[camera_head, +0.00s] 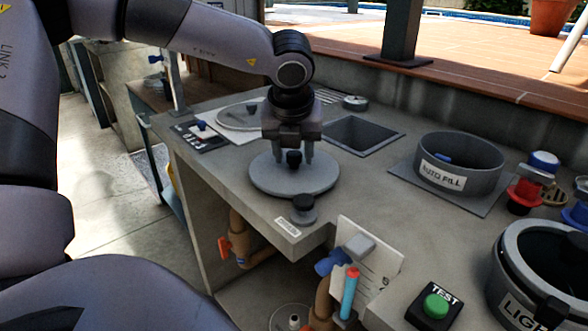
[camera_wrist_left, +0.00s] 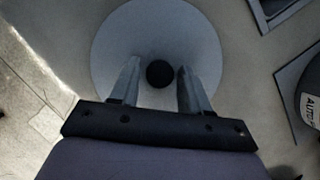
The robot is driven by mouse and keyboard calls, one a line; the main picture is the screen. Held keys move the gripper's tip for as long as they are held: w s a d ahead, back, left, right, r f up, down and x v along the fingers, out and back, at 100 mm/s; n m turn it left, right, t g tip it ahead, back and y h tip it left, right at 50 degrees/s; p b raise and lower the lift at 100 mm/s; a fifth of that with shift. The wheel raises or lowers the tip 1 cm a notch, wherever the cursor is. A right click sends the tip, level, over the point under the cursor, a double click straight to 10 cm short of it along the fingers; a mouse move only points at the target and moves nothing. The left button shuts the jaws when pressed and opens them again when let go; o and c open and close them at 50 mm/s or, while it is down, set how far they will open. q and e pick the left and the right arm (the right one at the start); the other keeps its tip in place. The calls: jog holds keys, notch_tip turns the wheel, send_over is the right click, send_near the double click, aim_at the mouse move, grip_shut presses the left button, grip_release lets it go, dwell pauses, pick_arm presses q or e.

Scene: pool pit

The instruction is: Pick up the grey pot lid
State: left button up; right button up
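The grey pot lid (camera_head: 265,180) is a flat round disc with a black knob (camera_head: 294,158). It lies on the grey counter near its front edge. My left gripper (camera_head: 294,160) points down over the lid, its fingers on either side of the knob. In the left wrist view the lid (camera_wrist_left: 118,45) lies below the open fingers (camera_wrist_left: 158,75), and the black knob (camera_wrist_left: 160,73) sits between them with a gap on each side. My right gripper is in neither view.
A small black-topped knob (camera_head: 303,207) stands just in front of the lid. A square recess (camera_head: 362,135) is behind it, and the round AUTO FILL container (camera_head: 480,160) is to the right. Another round plate (camera_head: 240,117) lies behind left. A green TEST button (camera_head: 436,305) is at front right.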

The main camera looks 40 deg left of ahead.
aim_at(293, 154)
pick_arm(q)
grip_shut()
notch_tip(293, 154, up, 20)
jog(key=p, duration=0.2)
dwell(0.4)
